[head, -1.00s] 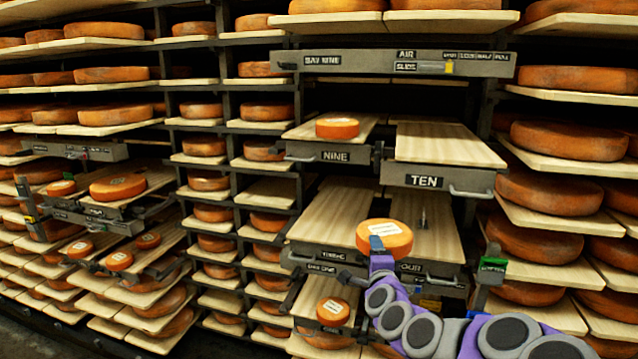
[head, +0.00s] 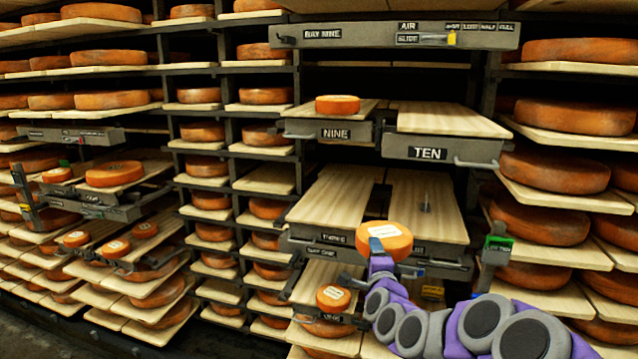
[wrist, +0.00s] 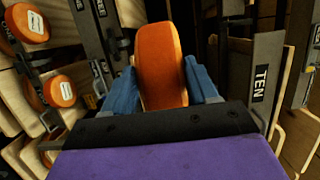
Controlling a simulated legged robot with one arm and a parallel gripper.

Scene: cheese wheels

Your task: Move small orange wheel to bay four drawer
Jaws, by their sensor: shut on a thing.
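My gripper (head: 378,250) is shut on a small orange cheese wheel (head: 384,242) with a white label. In the wrist view, the blue fingers (wrist: 165,90) flank the tilted wheel (wrist: 160,65). In the head view, the wheel overlaps the front edges of two pulled-out drawers with wooden boards. The left drawer (head: 332,205) appears labelled three. The right drawer (head: 430,215) has its label partly hidden by the wheel and arm; it looks like four. Its board is bare except for a small dark upright piece. I cannot tell whether the wheel touches either drawer.
Drawer nine (head: 335,134) holds a small orange wheel (head: 338,104); drawer ten (head: 450,122) is bare. Below, drawer one (head: 310,285) holds another small wheel (head: 333,297). Handles stick out from the drawer fronts. Racks of large wheels (head: 552,160) stand at both sides.

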